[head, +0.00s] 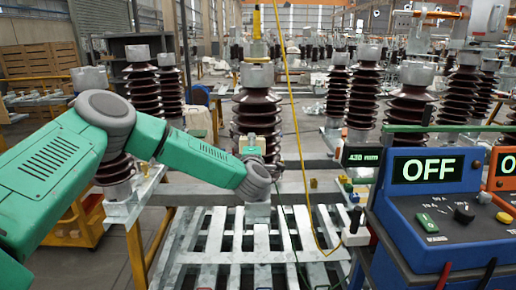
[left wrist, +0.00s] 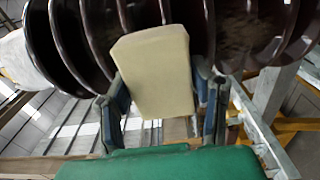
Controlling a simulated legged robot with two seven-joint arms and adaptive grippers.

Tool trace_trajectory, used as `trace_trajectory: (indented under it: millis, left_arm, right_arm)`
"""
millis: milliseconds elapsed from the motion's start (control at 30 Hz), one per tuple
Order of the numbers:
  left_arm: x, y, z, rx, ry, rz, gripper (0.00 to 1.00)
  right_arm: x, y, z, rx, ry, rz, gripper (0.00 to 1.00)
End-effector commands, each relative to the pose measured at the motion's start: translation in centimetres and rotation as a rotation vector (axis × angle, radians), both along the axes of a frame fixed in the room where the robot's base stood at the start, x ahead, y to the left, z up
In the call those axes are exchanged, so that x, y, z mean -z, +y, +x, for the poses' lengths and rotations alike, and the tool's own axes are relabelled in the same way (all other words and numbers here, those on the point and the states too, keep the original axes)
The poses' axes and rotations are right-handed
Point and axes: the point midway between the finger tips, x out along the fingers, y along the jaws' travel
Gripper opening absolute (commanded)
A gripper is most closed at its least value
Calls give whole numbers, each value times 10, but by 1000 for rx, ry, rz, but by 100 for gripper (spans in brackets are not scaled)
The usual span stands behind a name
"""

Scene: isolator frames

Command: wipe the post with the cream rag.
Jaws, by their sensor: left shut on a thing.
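The post is a dark brown ribbed insulator (head: 257,108) with a grey metal cap, upright in the middle of the head view. Its discs (left wrist: 70,45) fill the top of the left wrist view. The cream rag (left wrist: 153,68) looks like a pale, flat-faced block. My left gripper (left wrist: 162,92) is shut on it, one finger on each side. The rag's far end overlaps the discs in that view; I cannot tell whether it touches them. In the head view my left gripper (head: 252,148) is in front of the post's lower part. My right gripper is not in view.
A blue control box (head: 440,215) with an "OFF" display stands at the right, with an orange one (head: 503,180) beside it. Grey metal slats (head: 235,245) lie below the post. A yellow cord (head: 297,125) hangs just right of it. More brown insulators (head: 408,105) stand around.

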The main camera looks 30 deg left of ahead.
Motion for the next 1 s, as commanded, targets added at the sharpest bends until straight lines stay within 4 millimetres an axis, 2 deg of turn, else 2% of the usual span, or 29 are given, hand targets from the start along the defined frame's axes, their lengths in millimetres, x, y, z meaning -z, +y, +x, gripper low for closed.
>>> trace_trajectory:
  millis: [200, 367, 500, 633, 767, 1000]
  left_arm:
    - [0, 17, -8, -2, 1, -1, 22]
    - [-3, 19, -9, -2, 0, 0, 22]
    - [-15, 19, -9, -3, -2, 0, 22]
    - [-24, 19, -9, -3, -3, 1, 22]
    - [-24, 17, -9, -3, -2, 1, 22]
    - [-22, 1, 0, 1, -2, 1, 22]
  right_arm:
    - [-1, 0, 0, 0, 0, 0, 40]
    - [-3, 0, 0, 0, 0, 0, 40]
    - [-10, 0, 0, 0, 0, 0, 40]
    - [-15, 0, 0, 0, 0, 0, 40]
    - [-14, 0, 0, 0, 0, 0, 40]
    - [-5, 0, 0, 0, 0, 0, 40]
